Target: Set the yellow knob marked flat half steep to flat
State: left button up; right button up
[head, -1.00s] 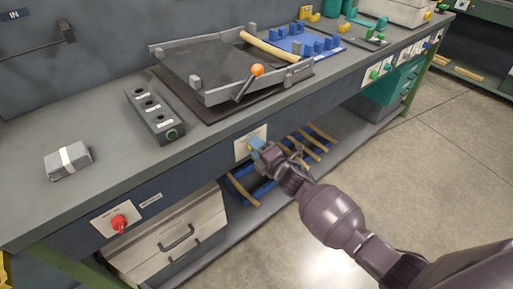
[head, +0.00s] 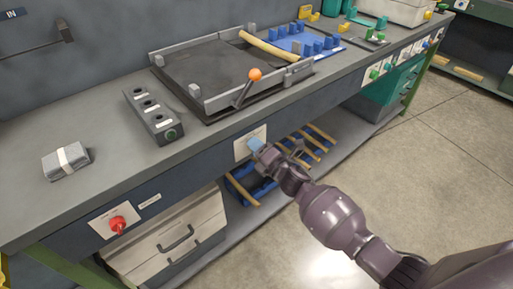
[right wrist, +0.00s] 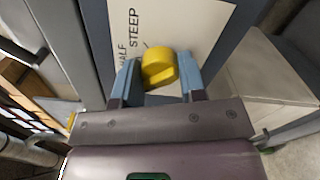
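The yellow knob (right wrist: 159,68) sits on a white card (right wrist: 185,22) on the bench front. In the right wrist view I read "STEEP" and part of "HALF" on the card; the word flat is hidden. The pale blue fingers of my right gripper (right wrist: 158,78) are on both sides of the knob and appear to press on it. I cannot make out which mark the knob points to. In the head view my right gripper (head: 257,147) is at the card (head: 247,139) and covers the knob. My left gripper is out of view.
Above the knob, a grey framed deck (head: 215,72) with an orange-tipped lever (head: 255,74) stands on the bench. A red knob (head: 118,224) is on the bench front to the left. A dark button box (head: 152,115) and a strapped grey block (head: 67,160) lie on the bench.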

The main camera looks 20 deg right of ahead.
jog(key=o, duration=0.4)
pick_arm(q)
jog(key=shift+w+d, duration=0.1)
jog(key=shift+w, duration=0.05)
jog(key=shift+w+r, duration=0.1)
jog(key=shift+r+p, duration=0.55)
jog(key=shift+p, duration=0.1)
pick_arm(e)
jog(key=v, duration=1)
jog(key=shift+s+d, duration=0.15)
jog(key=shift+s, duration=0.25)
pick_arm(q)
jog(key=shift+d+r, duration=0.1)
